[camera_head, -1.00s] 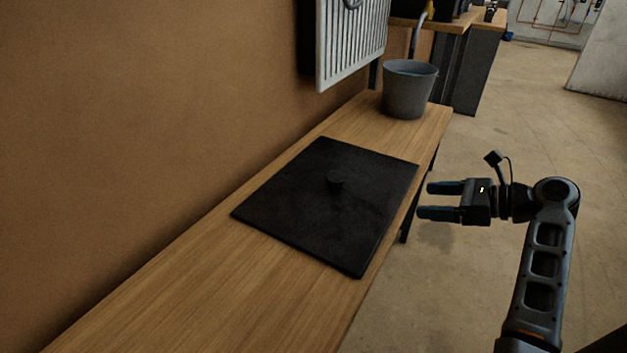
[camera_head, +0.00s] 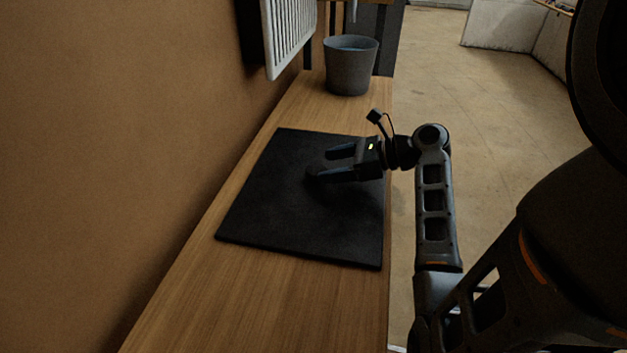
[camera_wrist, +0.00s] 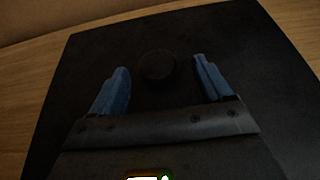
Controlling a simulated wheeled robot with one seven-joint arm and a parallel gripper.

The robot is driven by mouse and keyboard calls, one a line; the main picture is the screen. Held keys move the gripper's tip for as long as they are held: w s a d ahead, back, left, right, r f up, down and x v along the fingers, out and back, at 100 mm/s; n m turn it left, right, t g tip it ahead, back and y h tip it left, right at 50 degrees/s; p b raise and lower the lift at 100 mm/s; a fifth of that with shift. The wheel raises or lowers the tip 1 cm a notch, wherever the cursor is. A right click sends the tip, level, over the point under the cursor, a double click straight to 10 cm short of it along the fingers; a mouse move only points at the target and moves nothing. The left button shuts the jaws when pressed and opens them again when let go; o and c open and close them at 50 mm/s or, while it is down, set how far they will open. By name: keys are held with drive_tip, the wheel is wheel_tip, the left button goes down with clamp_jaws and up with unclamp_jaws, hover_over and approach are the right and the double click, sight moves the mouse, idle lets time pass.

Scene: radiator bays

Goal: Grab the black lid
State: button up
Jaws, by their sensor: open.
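In the head view the knob (camera_head: 313,170) is partly hidden by a finger. My gripper (camera_head: 318,163) is open over the lid, coming from the right, with nothing between its fingers. It also shows in the wrist view (camera_wrist: 160,72). Whether a finger touches the lid cannot be told.
The wooden bench (camera_head: 240,290) runs along a brown wall (camera_head: 110,120). Open floor (camera_head: 450,110) lies to the right.

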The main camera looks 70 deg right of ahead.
sight(317, 169)
drive_tip(key=x, duration=0.4)
drive_tip(key=shift+w+a+f, duration=0.15)
drive_tip(key=shift+a, duration=0.05)
drive_tip(key=c, duration=1.3)
drive_tip(key=shift+c, duration=0.3)
